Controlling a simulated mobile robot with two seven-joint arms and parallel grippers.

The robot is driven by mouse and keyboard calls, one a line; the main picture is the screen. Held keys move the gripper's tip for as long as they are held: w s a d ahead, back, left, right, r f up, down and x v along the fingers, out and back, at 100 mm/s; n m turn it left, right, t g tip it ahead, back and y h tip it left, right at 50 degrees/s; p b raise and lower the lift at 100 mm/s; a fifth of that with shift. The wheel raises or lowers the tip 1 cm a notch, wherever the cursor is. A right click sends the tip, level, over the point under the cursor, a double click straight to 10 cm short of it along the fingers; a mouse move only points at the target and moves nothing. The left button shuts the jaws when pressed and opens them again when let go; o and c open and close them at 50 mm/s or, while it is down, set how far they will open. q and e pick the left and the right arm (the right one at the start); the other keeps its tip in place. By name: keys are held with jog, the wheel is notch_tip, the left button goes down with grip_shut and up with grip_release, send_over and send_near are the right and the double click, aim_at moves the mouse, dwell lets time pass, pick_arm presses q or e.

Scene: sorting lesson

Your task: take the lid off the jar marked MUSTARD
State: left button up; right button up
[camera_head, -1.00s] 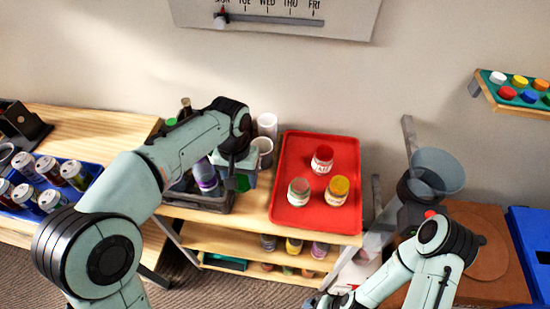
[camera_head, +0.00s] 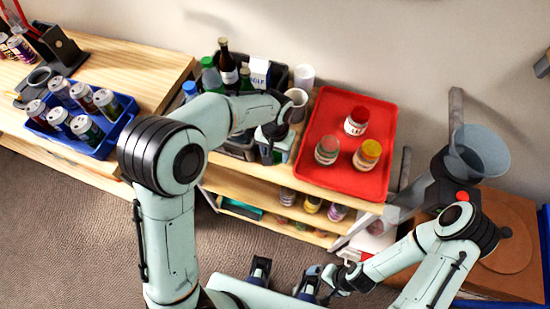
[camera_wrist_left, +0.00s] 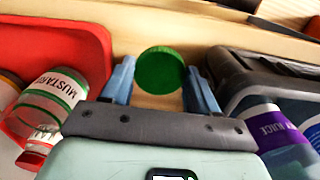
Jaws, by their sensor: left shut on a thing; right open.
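The jar marked MUSTARD (camera_wrist_left: 50,105) shows in the left wrist view, with green bands on its label. In the head view this jar (camera_head: 327,151) stands on the red tray (camera_head: 318,174), and its top looks pale, with no green lid on it. My left gripper (camera_head: 275,150) is over the shelf between the tray and the dark crate. In the left wrist view its blue fingers are shut on a round green lid (camera_wrist_left: 160,70), away from the jar. My right gripper (camera_head: 334,279) is low at the bottom, open, its fingers hard to make out.
A jar with a red lid (camera_head: 356,121) and one with a yellow-orange lid (camera_head: 368,154) share the tray. A dark crate (camera_wrist_left: 270,70) with bottles, including a purple-labelled one (camera_wrist_left: 275,130), is beside my left gripper. A blue tray of cans (camera_head: 112,136) stands left.

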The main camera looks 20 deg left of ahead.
aim_at(275, 155)
pick_arm(q)
jog(key=shift+f, duration=2.1)
jog(key=shift+f, duration=0.1)
jog(key=o, duration=1.2)
jog(key=shift+c, duration=0.2)
jog(key=shift+r, duration=0.25)
notch_tip(275, 155, up, 12)
jog(key=shift+f+p, duration=0.1)
jog(key=shift+p, duration=0.4)
